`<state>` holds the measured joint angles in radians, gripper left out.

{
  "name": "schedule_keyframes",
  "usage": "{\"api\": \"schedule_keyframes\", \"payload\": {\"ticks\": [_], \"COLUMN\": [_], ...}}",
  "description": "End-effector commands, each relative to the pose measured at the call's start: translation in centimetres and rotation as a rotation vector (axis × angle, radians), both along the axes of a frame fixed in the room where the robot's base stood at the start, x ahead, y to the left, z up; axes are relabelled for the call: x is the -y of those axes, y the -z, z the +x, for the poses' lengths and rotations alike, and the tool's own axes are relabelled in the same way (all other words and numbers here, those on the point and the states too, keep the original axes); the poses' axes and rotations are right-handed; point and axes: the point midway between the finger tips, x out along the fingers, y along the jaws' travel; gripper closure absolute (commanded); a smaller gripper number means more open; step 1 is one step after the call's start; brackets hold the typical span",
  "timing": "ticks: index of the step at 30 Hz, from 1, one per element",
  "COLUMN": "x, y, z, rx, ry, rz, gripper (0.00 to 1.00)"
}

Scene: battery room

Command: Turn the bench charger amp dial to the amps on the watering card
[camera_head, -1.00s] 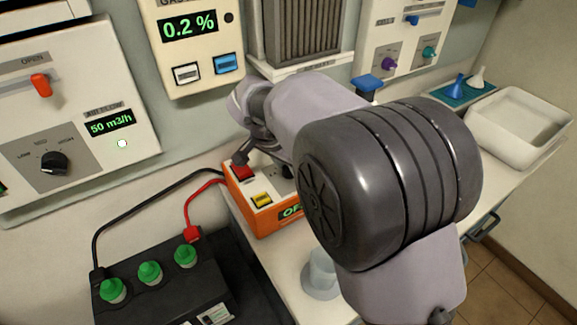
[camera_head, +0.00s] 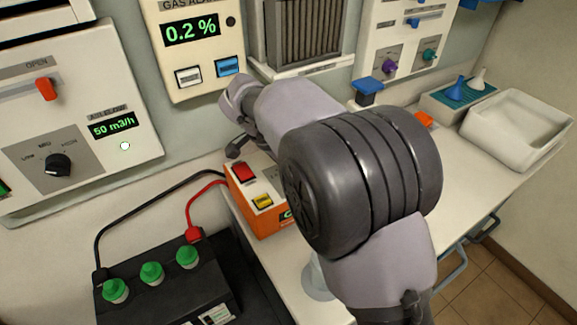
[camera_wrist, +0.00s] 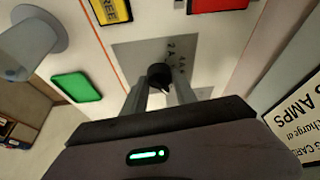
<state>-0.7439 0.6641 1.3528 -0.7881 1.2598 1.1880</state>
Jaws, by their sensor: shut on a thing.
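The orange bench charger (camera_head: 258,218) stands on the bench. In the wrist view the black amp dial (camera_wrist: 159,76) sits on a grey plate with partly readable marks. My gripper (camera_wrist: 160,88) is shut on this dial, a finger at each side. The watering card (camera_wrist: 300,122) lies at the right edge, with "AMPS" readable but the number cut off or unclear.
A black battery (camera_head: 165,285) with green caps stands left of the charger, joined to it by red and black leads. A pale cup-like object (camera_head: 318,280) is partly hidden by my arm. A white tray (camera_head: 515,145) stands at the far right.

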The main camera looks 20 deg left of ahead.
Motion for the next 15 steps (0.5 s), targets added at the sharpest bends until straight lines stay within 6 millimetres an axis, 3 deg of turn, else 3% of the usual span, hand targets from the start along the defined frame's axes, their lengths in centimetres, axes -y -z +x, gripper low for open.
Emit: {"api": "schedule_keyframes", "payload": {"ticks": [2,3,5,15], "x": [0.03,0.03,0.02,-0.04], "y": [0.13,0.12,0.12,-0.24], "z": [-0.08,-0.09,-0.07,-0.1], "rx": [-0.003,-0.003,-0.003,-0.001], "ry": [0.001,0.001,0.001,0.0], "rz": [-0.001,-0.001,0.0,0.001], "gripper": [1.0,0.6,0.49,0.46]}}
